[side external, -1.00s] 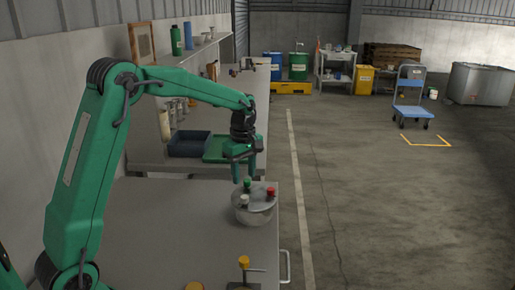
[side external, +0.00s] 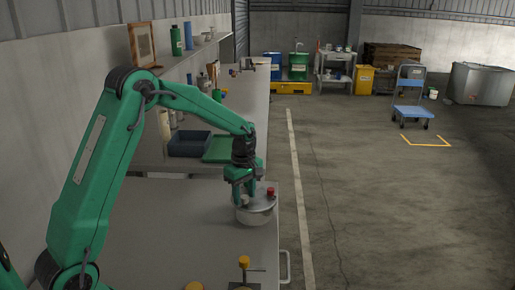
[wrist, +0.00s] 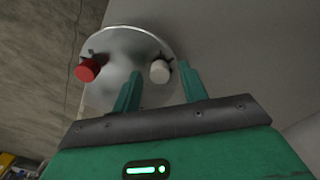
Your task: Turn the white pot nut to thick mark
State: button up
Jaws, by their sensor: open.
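The silver pot (side external: 256,217) stands on the grey bench, its round lid (wrist: 125,45) bearing the nuts. The white nut (side external: 245,200) is at the lid's near left; the red nut (side external: 271,192) is at the right. My gripper (side external: 241,193) is open and low over the lid's left part, pointing down. In the wrist view, the white nut (wrist: 160,72) shows between my two fingertips (wrist: 159,75), touching neither visibly. The red nut (wrist: 87,70) is outside, to the left. I cannot tell how deep the fingers reach around the white nut. The green nut is hidden. I cannot make out a thick mark.
A yellow-topped fixture (side external: 244,263) with a side bar stands at the bench's front. A dark blue tray (side external: 190,144) and a green tray (side external: 221,150) lie behind. The bench left of the pot is clear.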

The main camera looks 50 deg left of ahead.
jog(key=shift+c, duration=0.2)
grip_shut()
jog(key=shift+m, duration=0.3)
jog(key=m, duration=1.1)
dwell(0.3)
jog(key=shift+o, duration=0.2)
grip_release()
